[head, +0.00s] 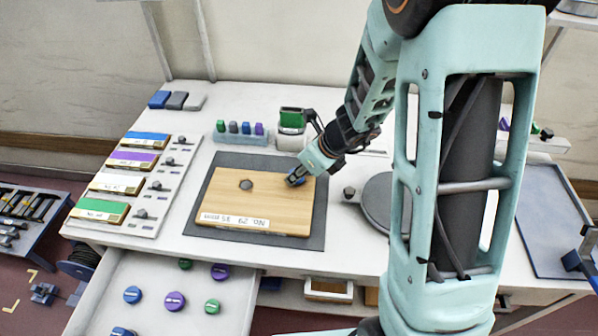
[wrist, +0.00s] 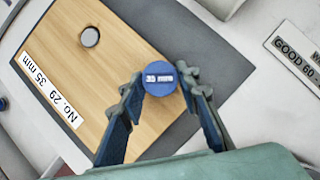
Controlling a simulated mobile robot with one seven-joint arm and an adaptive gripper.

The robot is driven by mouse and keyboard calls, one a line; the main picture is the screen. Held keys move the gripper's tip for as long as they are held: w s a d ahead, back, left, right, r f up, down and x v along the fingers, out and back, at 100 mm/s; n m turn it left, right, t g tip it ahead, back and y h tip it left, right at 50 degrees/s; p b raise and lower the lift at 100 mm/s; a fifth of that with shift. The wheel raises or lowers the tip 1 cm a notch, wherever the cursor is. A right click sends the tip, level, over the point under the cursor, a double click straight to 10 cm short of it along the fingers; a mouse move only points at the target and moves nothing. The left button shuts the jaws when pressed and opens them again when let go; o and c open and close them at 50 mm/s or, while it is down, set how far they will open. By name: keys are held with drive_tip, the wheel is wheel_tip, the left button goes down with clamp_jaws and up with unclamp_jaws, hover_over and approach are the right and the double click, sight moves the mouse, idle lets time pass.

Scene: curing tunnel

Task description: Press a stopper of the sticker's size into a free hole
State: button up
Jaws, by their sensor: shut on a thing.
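The wooden board (head: 230,208) lies on a dark mat, and its sticker (head: 235,221) reads "No. 29 35 mm". It also shows in the wrist view (wrist: 75,65). One round hole (head: 246,184) shows in the board, grey inside; it also shows in the wrist view (wrist: 90,37). My gripper (head: 297,179) is at the board's far right corner. In the wrist view my gripper (wrist: 168,88) is shut on a blue stopper (wrist: 158,88), whose label seems to read "35 mm". The stopper is over the board's edge; its underside and any hole beneath are hidden.
An open drawer (head: 150,270) at the front holds several blue, purple and green stoppers. Coloured boxes (head: 140,140) line the table's left side. A rack of small coloured pieces (head: 240,135) stands behind the board. A grey round plate (head: 378,200) is at its right.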

drive_tip(key=shift+f+b, duration=0.6)
idle(0.7)
drive_tip(key=o, duration=1.5)
drive_tip(key=shift+r, duration=0.15)
drive_tip(key=shift+r+p, duration=3.4)
